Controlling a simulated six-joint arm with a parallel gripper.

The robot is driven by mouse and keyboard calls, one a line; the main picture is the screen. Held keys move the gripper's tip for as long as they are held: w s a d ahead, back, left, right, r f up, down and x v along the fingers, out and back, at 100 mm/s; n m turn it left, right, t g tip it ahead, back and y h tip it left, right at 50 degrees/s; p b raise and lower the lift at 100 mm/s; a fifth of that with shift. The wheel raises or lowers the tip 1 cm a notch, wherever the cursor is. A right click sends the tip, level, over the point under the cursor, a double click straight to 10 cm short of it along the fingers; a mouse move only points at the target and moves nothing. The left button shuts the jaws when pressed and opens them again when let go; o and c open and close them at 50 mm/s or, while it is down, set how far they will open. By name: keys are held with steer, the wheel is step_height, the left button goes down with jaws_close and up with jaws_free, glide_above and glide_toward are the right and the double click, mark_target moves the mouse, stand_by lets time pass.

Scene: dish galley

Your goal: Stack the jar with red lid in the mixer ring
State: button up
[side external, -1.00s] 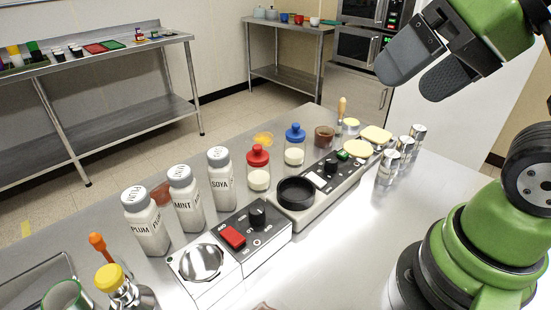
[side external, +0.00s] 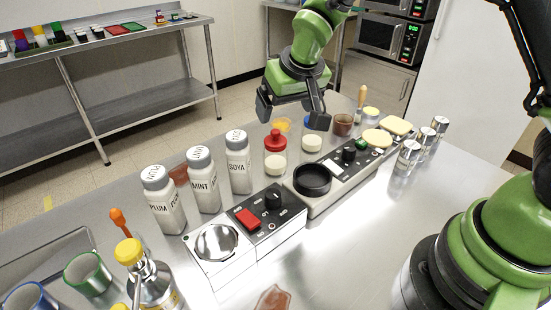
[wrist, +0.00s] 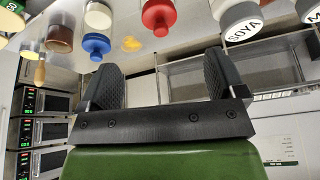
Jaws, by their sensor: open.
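The jar with red lid (side external: 275,158) stands upright on the steel counter, in front of the blue-lidded jar. It also shows in the wrist view (wrist: 158,14) at the top edge, lid towards me. The mixer ring (side external: 312,181), a black round ring on a grey machine, is just right and in front of that jar. It looks empty. My gripper (side external: 290,112) is open and empty, above and behind the red-lidded jar. In the wrist view its two black fingers (wrist: 162,64) stand apart with nothing between them.
The blue-lidded jar (side external: 312,141) stands close by, partly behind my gripper. White bottles (side external: 238,160) labelled Soya, Mint and Plum stand to the left. A control box (side external: 263,222) with a red switch lies front left. Metal tins (side external: 409,157) stand to the right. The front counter has free room.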

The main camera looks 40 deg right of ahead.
mark_target(277, 141)
steer(key=x, duration=0.7)
steer(key=shift+s+a+f, duration=0.1)
steer(key=shift+s+a, duration=0.05)
steer(key=shift+a, duration=0.15)
steer(key=x, duration=0.4)
steer(key=shift+s+d+f, duration=0.15)
steer(key=shift+s+d, duration=0.1)
steer(key=shift+w+f, duration=0.25)
steer(key=shift+f, duration=0.3)
steer(key=c, duration=1.3)
